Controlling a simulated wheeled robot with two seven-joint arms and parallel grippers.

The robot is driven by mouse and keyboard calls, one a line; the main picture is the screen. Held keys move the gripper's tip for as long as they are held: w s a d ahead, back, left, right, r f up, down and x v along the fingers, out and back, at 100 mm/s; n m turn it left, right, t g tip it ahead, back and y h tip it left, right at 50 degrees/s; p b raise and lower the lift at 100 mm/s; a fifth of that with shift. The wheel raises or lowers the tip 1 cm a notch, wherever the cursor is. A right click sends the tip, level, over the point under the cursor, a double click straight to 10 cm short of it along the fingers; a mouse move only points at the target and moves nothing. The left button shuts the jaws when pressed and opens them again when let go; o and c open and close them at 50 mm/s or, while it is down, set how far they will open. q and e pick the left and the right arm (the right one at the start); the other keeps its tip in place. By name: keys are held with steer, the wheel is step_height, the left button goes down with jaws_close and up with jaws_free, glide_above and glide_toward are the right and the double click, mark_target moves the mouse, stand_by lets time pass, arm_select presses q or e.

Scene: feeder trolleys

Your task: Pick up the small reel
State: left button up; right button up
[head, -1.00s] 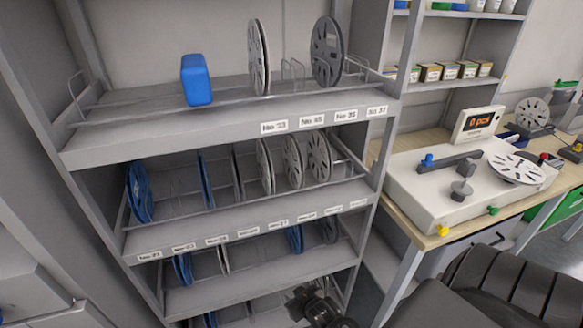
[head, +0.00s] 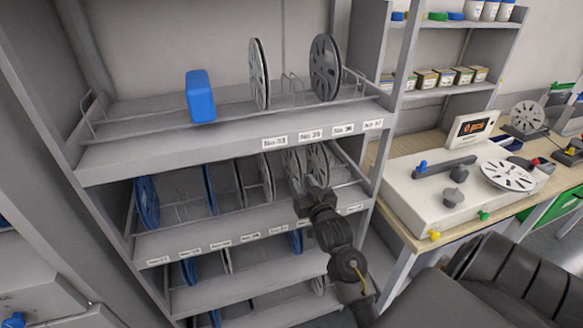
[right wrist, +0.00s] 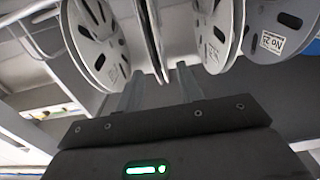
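Grey-white slotted reels stand on edge in the wire rack of the second shelf: one at the left (head: 266,177), a middle one (head: 292,163) and a right one (head: 317,161). I cannot tell which of them is the small reel. My right gripper (head: 307,190) is at the front of this shelf, before the middle and right reels. In the right wrist view its fingers (right wrist: 158,88) are apart, and a reel seen nearly edge-on (right wrist: 152,38) stands just beyond the gap between them. Contact is not clear. My left gripper is not in view.
The upper shelf holds a blue block (head: 200,95) and large grey reels (head: 259,75) (head: 325,68). Blue reels (head: 147,202) stand left on the second shelf. Labelled shelf edges and wire dividers lie close to the gripper. A white counting machine (head: 440,195) sits on the bench at right.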

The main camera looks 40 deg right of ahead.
mark_target(297, 170)
steer(key=shift+w+d, duration=0.2)
steer(key=shift+w, duration=0.45)
steer(key=shift+w+d+r, duration=0.1)
steer(key=shift+w+r, duration=0.05)
steer(key=shift+r, duration=0.05)
steer(key=p+x, duration=0.2)
steer(key=x, duration=0.3)
steer(key=shift+p, duration=0.4)
steer(key=shift+c, duration=0.6)
jaws_close()
